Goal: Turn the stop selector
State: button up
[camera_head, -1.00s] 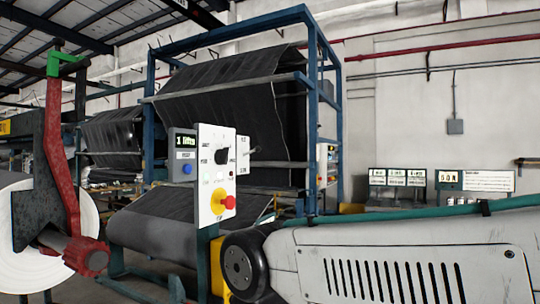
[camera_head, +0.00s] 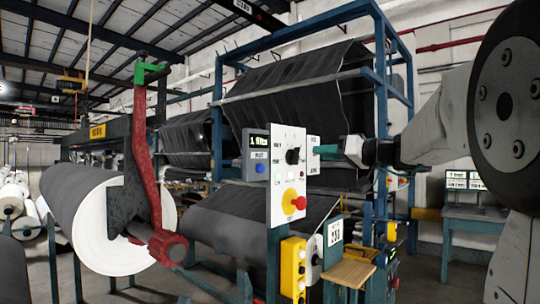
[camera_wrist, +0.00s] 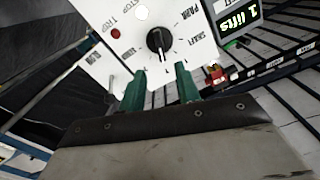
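The selector is a black knob (camera_head: 293,156) on a white control panel (camera_head: 285,178) that stands upright on a post. In the wrist view the knob (camera_wrist: 160,42) has a white pointer line and lettering around it on the panel (camera_wrist: 195,28). My gripper (camera_head: 322,150) is at the panel's right side in the head view. In the wrist view its two green fingers (camera_wrist: 159,70) are spread apart and empty. The knob appears just beyond the fingertips, between them. I cannot tell whether they touch the panel.
A red push button (camera_head: 299,203) on yellow sits low on the panel. A small display box (camera_head: 256,142) with a blue button is at its left. A yellow box (camera_head: 293,268) is below. A large grey roll (camera_head: 85,205) stands at left.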

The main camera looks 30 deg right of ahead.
aim_at(295, 156)
jog(key=x, duration=0.6)
jog(key=shift+w+a, duration=0.2)
jog(key=shift+w, duration=0.15)
grip_shut()
